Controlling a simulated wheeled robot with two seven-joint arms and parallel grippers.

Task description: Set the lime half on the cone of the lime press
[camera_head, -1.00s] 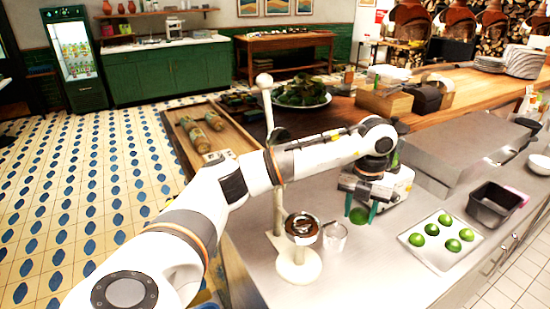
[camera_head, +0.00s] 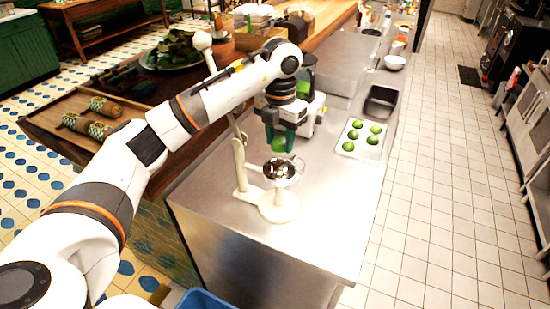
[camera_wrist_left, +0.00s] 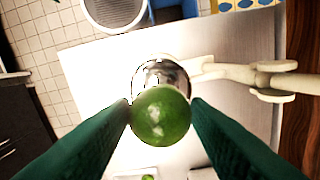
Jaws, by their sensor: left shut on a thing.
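My left gripper (camera_head: 281,138) comes in over the steel counter, its green fingers shut on a lime half (camera_head: 278,146). In the left wrist view the lime half (camera_wrist_left: 160,116) sits between the two fingertips, green skin toward the camera. The lime press (camera_head: 281,205) stands upright on the counter, cream-coloured, with a shiny metal bowl (camera_head: 279,169) and a raised lever. The lime half is above and slightly behind the bowl in the head view. In the wrist view it covers part of the metal bowl (camera_wrist_left: 160,76), and the cone is hidden. My right gripper is out of view.
A tray (camera_head: 348,147) with several green lime pieces and a dark bin (camera_head: 381,102) lie to the right. The press lever (camera_head: 239,160) stands up left of the bowl. The counter front (camera_head: 300,246) is clear.

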